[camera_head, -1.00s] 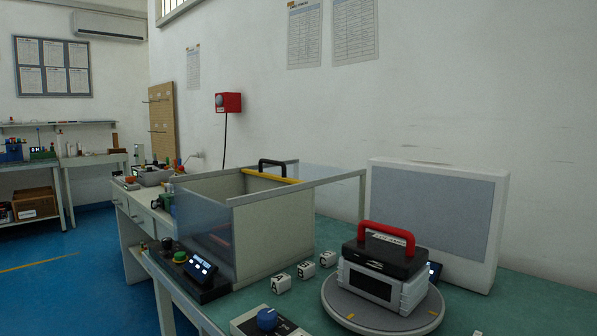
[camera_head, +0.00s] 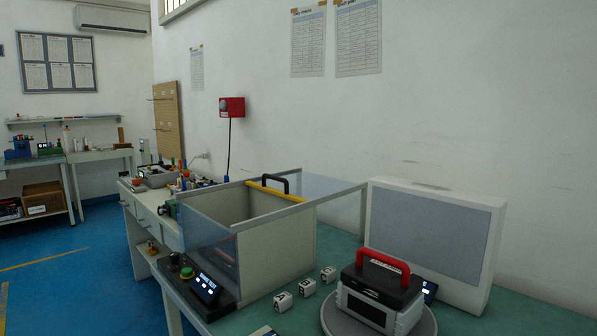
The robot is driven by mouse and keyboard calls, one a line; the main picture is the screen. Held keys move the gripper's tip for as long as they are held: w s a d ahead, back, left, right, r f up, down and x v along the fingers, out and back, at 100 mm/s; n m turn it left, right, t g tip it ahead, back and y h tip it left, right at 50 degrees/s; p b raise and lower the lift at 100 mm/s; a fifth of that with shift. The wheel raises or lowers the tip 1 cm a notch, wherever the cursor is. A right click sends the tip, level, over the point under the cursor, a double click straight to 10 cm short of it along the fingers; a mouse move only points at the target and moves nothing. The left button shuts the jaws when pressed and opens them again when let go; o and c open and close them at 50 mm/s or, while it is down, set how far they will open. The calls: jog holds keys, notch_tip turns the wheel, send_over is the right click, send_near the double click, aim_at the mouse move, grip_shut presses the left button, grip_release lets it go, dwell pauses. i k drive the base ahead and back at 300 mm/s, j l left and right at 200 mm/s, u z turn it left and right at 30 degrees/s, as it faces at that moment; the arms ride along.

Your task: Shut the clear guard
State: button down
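The test enclosure (camera_head: 275,250) stands on the green bench top, with cream side walls and an open top. A clear front panel (camera_head: 208,245) closes its left side. A clear sheet (camera_head: 325,190) with a pale rail (camera_head: 300,208) reaches past the box to the right. A yellow bar (camera_head: 276,193) with a black handle (camera_head: 273,181) lies across the top at the back. The clear parts are faint, so I cannot tell exactly where the guard's edges are. My gripper is not in view.
A control box (camera_head: 205,289) with a green button sits before the enclosure. Lettered cubes (camera_head: 306,287) lie to its right. A red-handled unit (camera_head: 378,290) rests on a round grey plate (camera_head: 336,318), before a white panel (camera_head: 433,235). Blue floor is free at left.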

aim_at(286, 195)
jog(key=j+z, duration=0.15)
jog(key=z, duration=0.2)
jog(key=i+j+z, duration=0.1)
jog(key=z, duration=0.25)
jog(key=j+z, duration=0.2)
jog(key=z, duration=0.15)
jog(key=j+z, duration=0.25)
jog(key=j, duration=0.2)
jog(key=k+j+z, duration=0.15)
jog(key=j+z, duration=0.15)
jog(key=j, duration=0.15)
jog(key=k+j, duration=0.1)
jog(key=j, duration=0.3)
jog(key=k+j+z, duration=0.1)
jog(key=j, duration=0.3)
jog(key=k+j, duration=0.1)
jog(key=j, duration=0.35)
jog(key=k+j+z, duration=0.1)
jog(key=j, duration=0.3)
jog(key=k+j, duration=0.15)
jog(key=j, duration=0.2)
jog(key=j+z, duration=0.05)
